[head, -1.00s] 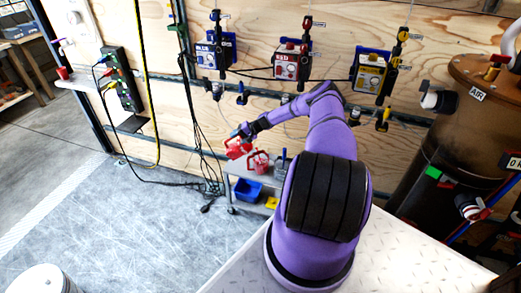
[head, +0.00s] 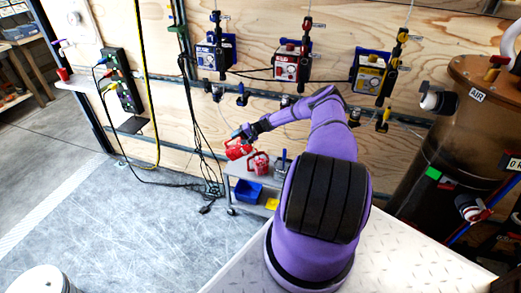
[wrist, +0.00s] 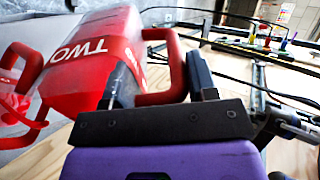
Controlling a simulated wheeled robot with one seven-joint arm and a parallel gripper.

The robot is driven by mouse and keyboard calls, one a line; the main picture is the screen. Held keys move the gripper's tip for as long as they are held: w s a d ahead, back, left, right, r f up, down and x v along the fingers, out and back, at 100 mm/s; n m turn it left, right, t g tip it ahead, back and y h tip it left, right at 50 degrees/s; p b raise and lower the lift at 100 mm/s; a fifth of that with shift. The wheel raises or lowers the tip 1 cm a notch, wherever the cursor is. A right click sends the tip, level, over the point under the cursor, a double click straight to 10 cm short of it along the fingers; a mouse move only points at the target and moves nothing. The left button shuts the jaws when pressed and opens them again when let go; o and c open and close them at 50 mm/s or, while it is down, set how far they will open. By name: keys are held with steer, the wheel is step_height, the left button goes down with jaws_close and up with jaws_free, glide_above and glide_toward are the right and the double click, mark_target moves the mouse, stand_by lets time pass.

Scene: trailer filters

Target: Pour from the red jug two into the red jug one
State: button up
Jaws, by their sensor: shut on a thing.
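Red jug two (head: 236,150), marked "TWO" in the wrist view (wrist: 92,52), is held by its red handle in my gripper (head: 247,132). In the wrist view my gripper (wrist: 158,88) is shut on that handle. The jug looks tilted, up and to the left of red jug one in the head view. Red jug one (head: 258,164) stands on the small grey cart. Part of a red jug, likely jug one, shows at the left edge of the wrist view (wrist: 16,104). Jug two's mouth and any liquid stream cannot be made out.
The grey cart (head: 245,172) has a blue bin (head: 248,191) and a yellow item (head: 272,203) on its lower level. A dark-handled item (head: 282,163) stands right of jug one. The plywood wall with hanging cables is close behind. Open floor lies to the left.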

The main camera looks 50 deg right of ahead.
mark_target(225, 151)
steer(key=shift+w+a+r+g+h, duration=0.1)
steer(key=shift+w+a+g+h, duration=0.4)
steer(key=shift+g+h, duration=0.15)
steer(key=shift+w+a+g+h, duration=0.35)
steer(key=shift+g+h, duration=0.2)
steer(key=shift+g, duration=0.1)
steer(key=shift+w+a+f+g+h+p, duration=0.55)
steer(key=shift+w+a+f+g, duration=0.2)
steer(key=shift+f, duration=0.2)
steer(key=shift+w+a+f+g+h+p, duration=0.25)
steer(key=shift+w+a+f+g+h, duration=0.15)
steer(key=shift+f, duration=0.65)
steer(key=shift+w+a+f+g+h+p, duration=0.2)
steer(key=shift+w+a+f+g+h, duration=0.25)
steer(key=shift+f, duration=0.55)
steer(key=shift+w+a+f+g+h+p, duration=0.25)
steer(key=shift+f+g+h, duration=0.2)
steer(key=shift+f, duration=0.6)
steer(key=shift+w+a+f+g+h+p, duration=0.2)
steer(key=shift+w+f+g+h+p, duration=0.2)
steer(key=shift+f, duration=0.2)
steer(key=shift+w+a+f+g+h+p, duration=0.25)
steer(key=shift+f+g+h+p, duration=0.1)
steer(key=shift+f+h, duration=0.15)
steer(key=shift+r, duration=2.4)
steer(key=shift+r, duration=2.65)
